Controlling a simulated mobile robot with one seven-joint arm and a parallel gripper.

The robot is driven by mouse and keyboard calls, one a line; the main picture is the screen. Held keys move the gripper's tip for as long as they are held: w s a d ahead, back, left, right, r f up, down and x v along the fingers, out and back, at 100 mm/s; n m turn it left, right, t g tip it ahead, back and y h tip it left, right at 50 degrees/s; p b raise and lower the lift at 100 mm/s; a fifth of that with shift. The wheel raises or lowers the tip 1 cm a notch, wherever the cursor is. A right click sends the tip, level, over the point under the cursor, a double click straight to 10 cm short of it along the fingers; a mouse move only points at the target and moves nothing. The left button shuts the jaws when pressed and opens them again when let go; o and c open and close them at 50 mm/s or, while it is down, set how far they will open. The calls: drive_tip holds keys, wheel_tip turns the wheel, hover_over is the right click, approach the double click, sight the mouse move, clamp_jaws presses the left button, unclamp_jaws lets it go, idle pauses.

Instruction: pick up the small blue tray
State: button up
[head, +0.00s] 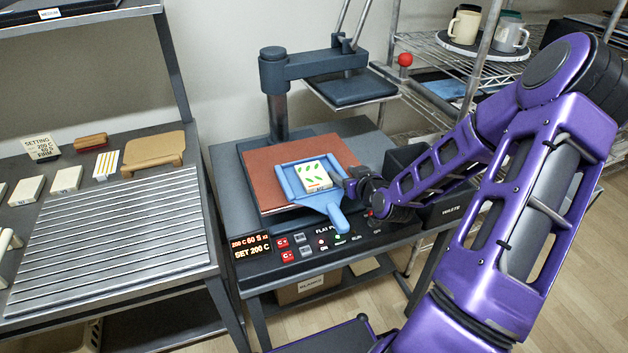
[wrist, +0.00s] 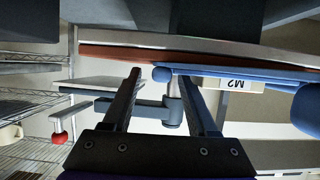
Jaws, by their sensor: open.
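The small blue tray (head: 286,182) lies on the red-brown bed (head: 262,165) of the flat press, its handle pointing toward the front. A white block with green leaf marks (head: 314,176) sits in it; the wrist view shows its M2 label (wrist: 236,84) upside down. My gripper (head: 345,184) is at the tray's right side, low and close. In the wrist view my two fingers (wrist: 160,74) are apart, and the blue tray's edge (wrist: 270,73) runs behind the right fingertip. I cannot tell whether they touch. Nothing is held.
The raised press plate (head: 350,90) hangs behind the tray, with a red ball knob (head: 405,59) beside it. A dark waste bin (head: 440,205) stands right, near my arm. A control panel (head: 330,240) lies in front. The left table (head: 100,230) holds several white blocks.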

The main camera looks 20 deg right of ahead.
drive_tip(key=shift+s, duration=0.1)
clamp_jaws()
drive_tip(key=shift+r, duration=0.1)
idle(0.4)
